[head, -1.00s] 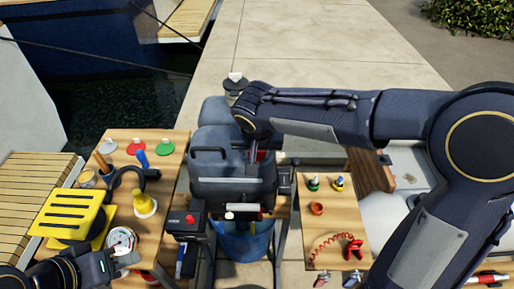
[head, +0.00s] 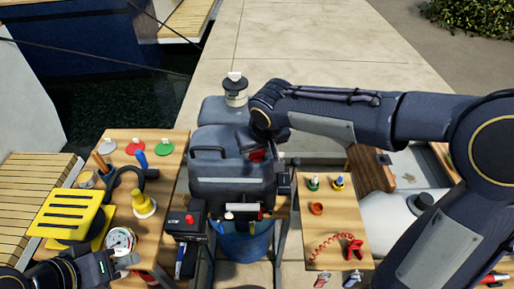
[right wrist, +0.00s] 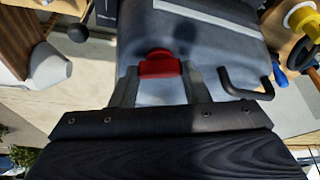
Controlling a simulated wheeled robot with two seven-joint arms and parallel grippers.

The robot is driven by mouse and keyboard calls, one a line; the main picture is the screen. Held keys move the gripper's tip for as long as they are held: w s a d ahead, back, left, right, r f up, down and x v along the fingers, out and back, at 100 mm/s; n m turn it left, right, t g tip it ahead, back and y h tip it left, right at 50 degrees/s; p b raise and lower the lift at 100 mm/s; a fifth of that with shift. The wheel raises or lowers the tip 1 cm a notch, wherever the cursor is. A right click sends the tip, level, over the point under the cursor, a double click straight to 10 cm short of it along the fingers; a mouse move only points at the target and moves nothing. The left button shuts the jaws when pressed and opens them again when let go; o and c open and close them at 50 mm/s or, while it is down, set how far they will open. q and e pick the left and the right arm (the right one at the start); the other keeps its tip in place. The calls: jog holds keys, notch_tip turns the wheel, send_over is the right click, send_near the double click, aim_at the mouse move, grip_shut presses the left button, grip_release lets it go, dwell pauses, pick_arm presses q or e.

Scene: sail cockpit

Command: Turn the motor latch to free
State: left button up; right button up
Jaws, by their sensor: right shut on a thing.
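The grey motor (head: 230,185) stands upright in the middle of the head view. Its red latch (head: 257,155) shows at the right side of the cowling. In the right wrist view the red latch (right wrist: 158,65) sits between the two fingers of my right gripper (right wrist: 160,88), against the grey cowling (right wrist: 190,35). My right gripper (head: 260,148) is shut on the latch; the arm hides part of it in the head view. My left gripper (head: 122,266) is low at the left, near a round gauge (head: 121,240); its opening is unclear.
A small wooden table at the right (head: 335,225) holds small knobs and a red coiled cord (head: 330,247). A blue bucket (head: 250,243) stands below the motor.

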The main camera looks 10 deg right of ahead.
jog(key=n+y+p, duration=0.1)
jog(key=n, duration=0.1)
jog(key=shift+d+r+n, duration=0.1)
jog(key=shift+d+n, duration=0.05)
jog(key=shift+n, duration=0.25)
jog(key=n+g+y+p, duration=0.1)
jog(key=n, duration=0.3)
jog(key=shift+w, duration=0.15)
jog(key=n+g+y+p, duration=0.1)
jog(key=n, duration=0.3)
jog(key=shift+d, duration=0.1)
jog(key=shift+w+n+g+y+p, duration=0.1)
jog(key=shift+n+g+y+p, duration=0.45)
jog(key=shift+n, duration=0.85)
jog(key=shift+g+h, duration=0.25)
jog(key=o, duration=1)
